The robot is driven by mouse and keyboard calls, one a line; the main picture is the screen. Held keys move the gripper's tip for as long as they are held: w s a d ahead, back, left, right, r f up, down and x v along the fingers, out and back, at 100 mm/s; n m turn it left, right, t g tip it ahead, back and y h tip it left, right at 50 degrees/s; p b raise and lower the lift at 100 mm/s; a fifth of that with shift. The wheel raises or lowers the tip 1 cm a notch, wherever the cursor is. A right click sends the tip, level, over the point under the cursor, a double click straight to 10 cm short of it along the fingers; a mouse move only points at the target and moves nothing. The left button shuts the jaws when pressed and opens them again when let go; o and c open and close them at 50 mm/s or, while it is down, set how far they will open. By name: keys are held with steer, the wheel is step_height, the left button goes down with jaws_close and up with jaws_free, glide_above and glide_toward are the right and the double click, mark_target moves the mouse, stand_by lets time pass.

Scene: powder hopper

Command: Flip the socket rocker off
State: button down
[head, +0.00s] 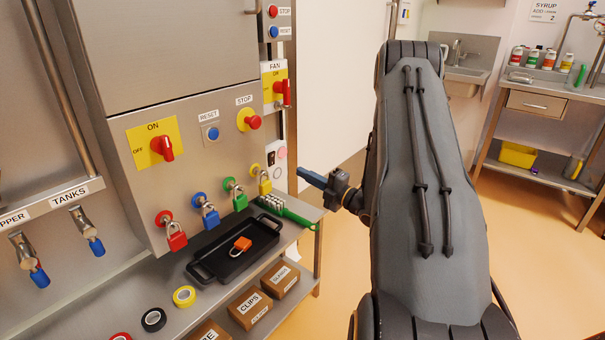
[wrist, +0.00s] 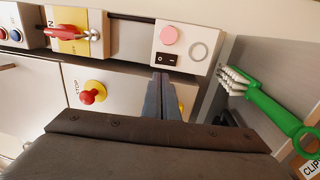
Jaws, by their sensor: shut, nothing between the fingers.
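The socket rocker (wrist: 167,59) is a small black switch with white marks on a pale box, in the wrist view. On the same box are a pink round button (wrist: 170,35) and a grey ring-shaped socket (wrist: 199,51). In the head view the box (head: 277,166) is on the cabinet's right side, its rocker small. My gripper (head: 308,175) is to the right of the box in the head view, its blue fingers pointing at it. In the wrist view my gripper (wrist: 160,76) is shut and empty, its tips just below the rocker. Contact cannot be told.
A red fan switch (head: 281,88) is above the box. A red stop button (head: 253,122) and several coloured padlocks are to the left. A green brush (head: 287,209) and a black tray (head: 235,250) lie on the shelf below. Open floor is at right.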

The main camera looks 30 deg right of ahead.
mark_target(272, 156)
steer(key=x, duration=1.1)
steer(key=shift+w, duration=0.2)
